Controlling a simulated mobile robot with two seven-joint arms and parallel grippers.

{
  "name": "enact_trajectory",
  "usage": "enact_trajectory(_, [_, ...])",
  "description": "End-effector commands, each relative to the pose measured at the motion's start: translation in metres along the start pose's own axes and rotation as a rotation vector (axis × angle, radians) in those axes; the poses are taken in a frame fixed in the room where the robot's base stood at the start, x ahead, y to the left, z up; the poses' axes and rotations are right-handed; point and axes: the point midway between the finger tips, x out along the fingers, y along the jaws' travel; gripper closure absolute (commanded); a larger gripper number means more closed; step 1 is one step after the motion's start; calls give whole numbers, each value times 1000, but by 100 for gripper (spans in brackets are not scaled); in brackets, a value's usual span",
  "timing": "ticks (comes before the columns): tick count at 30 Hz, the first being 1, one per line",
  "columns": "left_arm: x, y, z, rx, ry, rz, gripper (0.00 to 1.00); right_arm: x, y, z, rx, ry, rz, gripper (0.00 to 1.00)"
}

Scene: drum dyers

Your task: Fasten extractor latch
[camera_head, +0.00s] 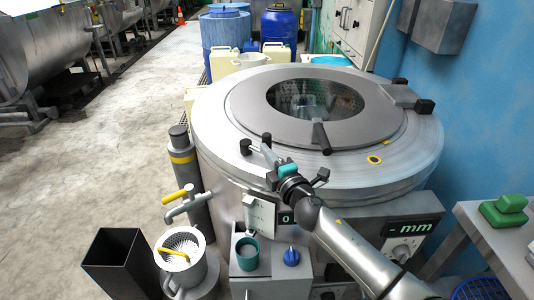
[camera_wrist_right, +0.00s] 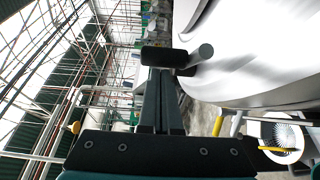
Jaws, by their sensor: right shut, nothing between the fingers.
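The extractor is a large round steel drum (camera_head: 215,165) with a grey lid (camera_head: 355,125) lying closed on top, a dark window in it and a black handle (camera_head: 320,137). A small latch with a black knob (camera_head: 246,146) sits at the lid's front-left rim. My right gripper (camera_head: 267,152) is shut and empty, just right of that knob. In the wrist view the closed fingers (camera_wrist_right: 160,85) reach up to a black knob (camera_wrist_right: 163,57) beside a grey rod (camera_wrist_right: 201,53). I cannot tell whether they touch. My left gripper is out of view.
A black bin (camera_head: 112,262), a white strainer pot (camera_head: 182,245) and a tap with a yellow handle (camera_head: 180,198) stand at the front left. A metal table (camera_head: 490,235) with green blocks (camera_head: 505,210) is at right. Blue barrels (camera_head: 280,25) stand behind. Floor at left is clear.

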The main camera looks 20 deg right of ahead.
Motion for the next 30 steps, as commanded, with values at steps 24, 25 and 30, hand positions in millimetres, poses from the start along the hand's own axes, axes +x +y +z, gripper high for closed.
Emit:
enact_trajectory(24, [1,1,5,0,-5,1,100,3,0,14,-2,-3,1,100])
enact_trajectory(25, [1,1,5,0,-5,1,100,3,0,15,-2,-3,1,100])
enact_trajectory(30, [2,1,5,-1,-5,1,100,6,0,25,-1,-4,0,100])
